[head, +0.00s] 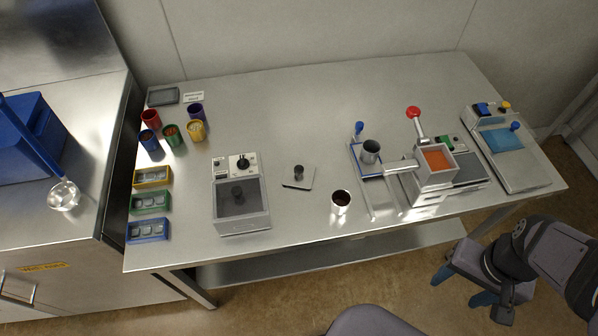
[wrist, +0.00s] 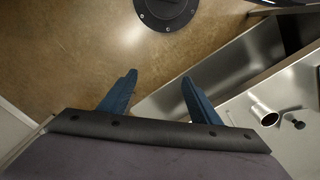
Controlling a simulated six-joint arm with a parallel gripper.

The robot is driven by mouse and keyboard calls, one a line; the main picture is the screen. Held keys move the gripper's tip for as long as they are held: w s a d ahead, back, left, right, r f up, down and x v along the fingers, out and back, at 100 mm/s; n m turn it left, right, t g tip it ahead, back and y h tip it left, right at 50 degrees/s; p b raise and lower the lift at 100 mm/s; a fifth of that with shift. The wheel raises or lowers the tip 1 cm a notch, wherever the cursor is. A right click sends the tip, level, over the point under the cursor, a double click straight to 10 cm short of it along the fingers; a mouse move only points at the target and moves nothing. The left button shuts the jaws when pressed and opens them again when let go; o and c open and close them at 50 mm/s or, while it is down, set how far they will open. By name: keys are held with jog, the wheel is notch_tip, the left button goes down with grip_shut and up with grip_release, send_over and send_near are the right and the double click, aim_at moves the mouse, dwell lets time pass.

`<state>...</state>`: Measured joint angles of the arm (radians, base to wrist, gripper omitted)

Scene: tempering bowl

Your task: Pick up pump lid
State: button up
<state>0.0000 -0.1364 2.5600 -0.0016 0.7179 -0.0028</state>
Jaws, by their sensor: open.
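The pump lid looks to be the flat grey plate (head: 307,181) with a dark upright knob (head: 298,172). It lies on the steel table (head: 290,110) near the middle, between a grey-topped machine and a metal cup. In the wrist view its dark knob (wrist: 295,119) shows at the right, with part of the plate. My gripper (head: 460,287) is at the lower right, beyond the table's front edge and well apart from the lid. Its blue fingers are spread, with nothing between them in the wrist view (wrist: 159,78).
A metal cup with dark contents (head: 341,201) stands right of the lid. The grey-topped machine (head: 241,211) is left. A hopper with orange contents (head: 437,161) and red-knobbed lever (head: 414,113) stand further right. Coloured cups (head: 173,136) and bins (head: 150,203) line the left.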

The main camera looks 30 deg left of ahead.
jog(key=c, duration=0.4)
jog(key=shift+o, duration=0.2)
